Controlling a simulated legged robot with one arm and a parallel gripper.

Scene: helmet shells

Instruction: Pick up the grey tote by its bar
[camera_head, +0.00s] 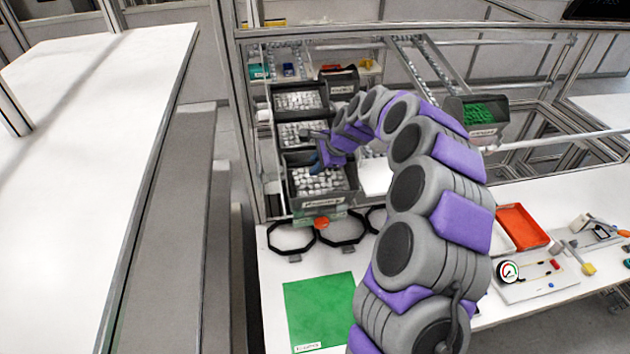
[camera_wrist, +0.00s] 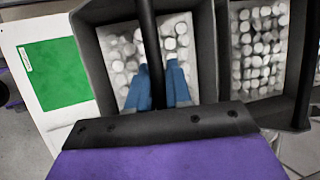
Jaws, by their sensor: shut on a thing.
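The grey tote (camera_head: 345,200) is the nearest of the dark totes in the rack in the head view, and it holds many small white round parts. In the wrist view its dark wall (camera_wrist: 92,60) surrounds the parts. Its dark bar (camera_wrist: 149,40) runs across the open top. My gripper (camera_wrist: 163,82) has one blue finger on each side of the bar and is shut on it. In the head view my gripper (camera_head: 315,162) is at the tote's top, partly hidden by my wrist. I cannot tell whether the tote is lifted.
Another tote (camera_wrist: 228,50) of white parts stands close beside it. More totes (camera_head: 300,97) are behind. A green mat (camera_head: 318,308) and black ring holders (camera_head: 290,238) lie on the white bench in front. A red tray (camera_head: 522,228) is to the right. Rack posts stand near my arm.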

